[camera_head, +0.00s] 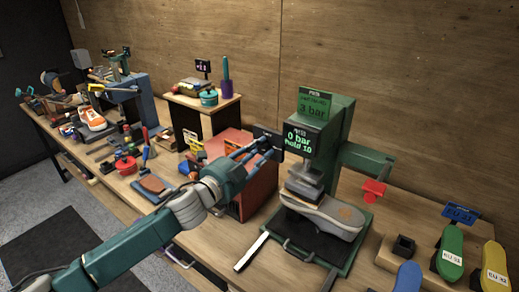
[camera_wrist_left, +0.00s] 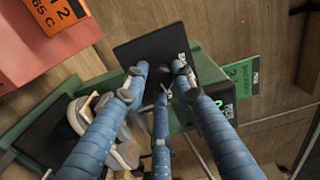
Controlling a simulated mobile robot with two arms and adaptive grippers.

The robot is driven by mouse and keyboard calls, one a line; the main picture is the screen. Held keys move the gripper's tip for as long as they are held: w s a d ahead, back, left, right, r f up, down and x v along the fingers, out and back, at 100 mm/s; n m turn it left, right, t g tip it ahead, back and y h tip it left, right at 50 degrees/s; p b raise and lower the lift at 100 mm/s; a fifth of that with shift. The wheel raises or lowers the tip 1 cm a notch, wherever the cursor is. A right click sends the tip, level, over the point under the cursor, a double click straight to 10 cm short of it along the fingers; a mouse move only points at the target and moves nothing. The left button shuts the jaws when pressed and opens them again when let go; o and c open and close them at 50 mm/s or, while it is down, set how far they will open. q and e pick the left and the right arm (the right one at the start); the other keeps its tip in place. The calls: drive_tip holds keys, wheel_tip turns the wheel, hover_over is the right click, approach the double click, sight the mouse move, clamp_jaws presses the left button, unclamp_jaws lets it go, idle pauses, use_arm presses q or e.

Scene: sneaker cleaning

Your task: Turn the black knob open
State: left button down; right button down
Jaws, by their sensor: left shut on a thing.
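My left gripper (camera_head: 264,150) reaches in from the left to a black plate (camera_head: 265,131) at the left side of the green press (camera_head: 335,130). Its blue fingers are closed in around a small dark part, the black knob (camera_wrist_left: 165,89), in front of the black plate (camera_wrist_left: 140,52) in the left wrist view. The fingers hide most of the knob, and its turn angle cannot be read. The press display (camera_head: 298,137) reads 0 bar. My right gripper is in neither view.
A grey shoe sole (camera_head: 322,214) lies under the press head. A red box (camera_head: 257,187) stands just below my gripper. A red handle (camera_head: 374,187) sits right of the press. Colored shoe forms (camera_head: 452,245) stand at the right. Tools and shoes crowd the bench at the left.

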use_arm(q)
drive_tip(key=shift+m, duration=1)
drive_tip(key=shift+f, duration=0.1)
drive_tip(key=c, duration=1.4)
unclamp_jaws()
drive_tip(key=shift+c, duration=0.2)
drive_tip(key=v, duration=1.2)
